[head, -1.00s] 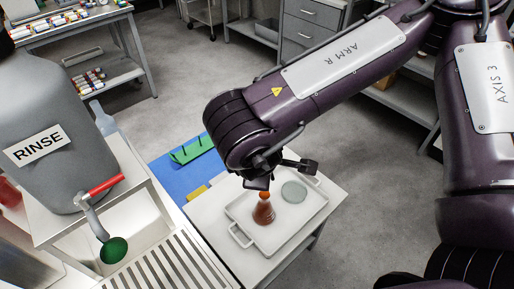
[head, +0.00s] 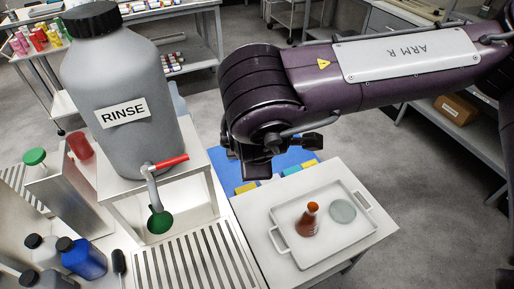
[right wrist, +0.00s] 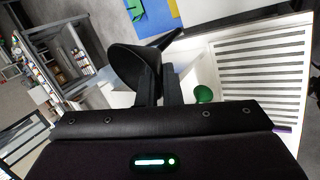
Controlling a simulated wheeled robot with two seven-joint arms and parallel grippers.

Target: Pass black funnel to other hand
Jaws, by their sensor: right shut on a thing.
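The black funnel (right wrist: 138,68) shows in the right wrist view, with its wide cone at left and its narrow stem pointing up right. My right gripper (right wrist: 160,88) is shut on it. In the head view my right gripper (head: 268,158) hangs above the area between the drainer and the white tray, and the funnel cannot be told apart from the dark fingers there. My left gripper is in neither view.
A grey RINSE jug (head: 125,95) with a red-handled tap stands left, above a green round thing (head: 160,221) and a slatted drainer (head: 195,265). A white tray (head: 285,237) at right holds an orange-stoppered flask (head: 308,222) and a pale dish (head: 342,211).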

